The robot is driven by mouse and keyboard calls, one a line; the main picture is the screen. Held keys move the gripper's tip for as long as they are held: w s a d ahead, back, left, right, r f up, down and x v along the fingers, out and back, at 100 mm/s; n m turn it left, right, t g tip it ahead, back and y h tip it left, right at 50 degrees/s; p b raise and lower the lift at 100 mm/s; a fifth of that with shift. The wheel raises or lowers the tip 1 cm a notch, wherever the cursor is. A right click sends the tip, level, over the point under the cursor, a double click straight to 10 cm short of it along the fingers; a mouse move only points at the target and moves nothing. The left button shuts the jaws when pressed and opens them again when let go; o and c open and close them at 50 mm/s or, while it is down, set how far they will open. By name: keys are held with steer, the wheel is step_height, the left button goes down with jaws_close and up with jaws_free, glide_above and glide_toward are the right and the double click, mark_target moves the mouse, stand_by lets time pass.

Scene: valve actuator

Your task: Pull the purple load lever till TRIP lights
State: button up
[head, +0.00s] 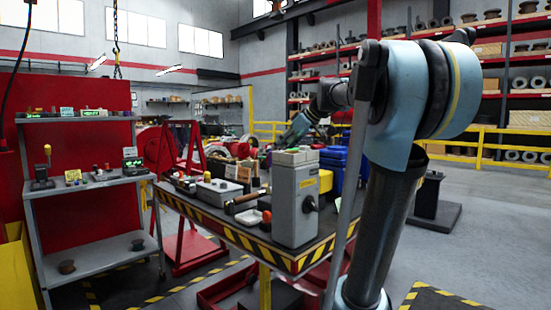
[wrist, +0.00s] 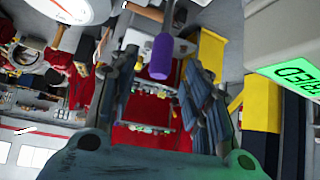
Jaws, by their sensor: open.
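The purple load lever (wrist: 161,57) shows in the wrist view as a purple grip on a grey rod, hanging from the top of the picture. My gripper (wrist: 162,66) is open, with one finger to the left of the lever and one to the right. Gaps show on both sides, and I see no clear contact. A lit green display (wrist: 296,76) on a pale housing stands at the right, its visible letters ending in "RED". I see no TRIP reading. In the head view my gripper (head: 296,130) is small, beyond the bench, and the lever is too small to make out surely.
A white round dial (wrist: 72,8) is at the wrist view's top left. In the head view, the striped-edge workbench (head: 235,236) carries a tall grey box (head: 294,205) and several parts. A grey shelf (head: 95,257) stands at the left. Floor at the right is mostly clear.

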steer(key=v, duration=0.4)
steer(key=shift+s+d+r, duration=0.15)
steer(key=shift+d+r, duration=0.1)
steer(key=shift+a, duration=0.15)
steer(key=c, duration=0.7)
steer(key=w+a+g+h, duration=0.1)
steer(key=a, duration=0.1)
steer(key=w+a+r+n+g+h, duration=0.1)
steer(key=a+g, duration=0.1)
steer(key=a, duration=0.1)
steer(key=w+a+g+h, duration=0.1)
steer(key=w+a, duration=0.1)
steer(key=shift+w+a+r+n+h, duration=0.1)
steer(key=shift+a+r+n+h, duration=0.2)
steer(key=shift+r+n, duration=0.1)
jaws_close()
steer(key=w+a+r+g+h, duration=0.1)
steer(key=w+a+h, duration=0.15)
steer(key=a, duration=0.25)
steer(key=w+a+r+h, duration=0.1)
steer(key=a+h, duration=0.2)
steer(key=a, duration=0.1)
steer(key=s+d+f, duration=0.1)
steer(key=d+f, duration=0.4)
steer(key=f, duration=0.5)
steer(key=shift+s+d+n, duration=0.2)
steer(key=shift+s+n, duration=0.05)
steer(key=shift+n, duration=0.05)
